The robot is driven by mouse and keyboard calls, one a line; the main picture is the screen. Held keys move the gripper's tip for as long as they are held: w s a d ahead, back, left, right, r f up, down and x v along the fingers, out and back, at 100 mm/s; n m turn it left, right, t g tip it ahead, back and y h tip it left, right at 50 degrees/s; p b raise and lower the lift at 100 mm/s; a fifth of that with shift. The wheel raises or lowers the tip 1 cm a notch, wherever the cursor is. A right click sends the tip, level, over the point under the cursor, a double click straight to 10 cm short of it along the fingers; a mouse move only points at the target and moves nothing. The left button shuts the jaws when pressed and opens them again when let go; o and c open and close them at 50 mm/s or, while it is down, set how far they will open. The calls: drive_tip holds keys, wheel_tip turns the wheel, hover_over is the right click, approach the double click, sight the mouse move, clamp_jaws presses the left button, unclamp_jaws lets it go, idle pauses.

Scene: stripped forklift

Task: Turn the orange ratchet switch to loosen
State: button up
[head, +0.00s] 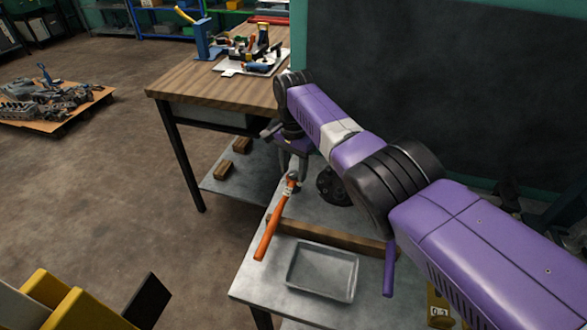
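The orange ratchet (271,222) is in the middle of the head view, over the low grey bench. Its orange handle slants down and left, and its small metal head is at the upper end. My gripper (293,170) is at the end of the purple arm, pointing down at the ratchet's head. The fingers overlap the head in the picture, so I cannot tell whether they touch it, straddle it or grip it. The switch is too small to make out, and its setting cannot be read.
A grey tray (322,272) lies on the low bench (252,283), with a wooden bar (335,236) behind it. A dark round part (333,187) is right of the ratchet. A wooden-topped workbench (205,80) with tools stands behind.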

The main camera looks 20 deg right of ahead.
clamp_jaws()
drive_tip(key=shift+n, duration=0.3)
drive_tip(key=n, duration=0.3)
drive_tip(key=shift+n+b, duration=0.3)
drive_tip(key=n, duration=0.9)
drive_tip(key=shift+d+b, duration=0.1)
drive_tip(key=shift+b, duration=0.3)
drive_tip(key=n, duration=0.4)
drive_tip(key=shift+n, duration=0.3)
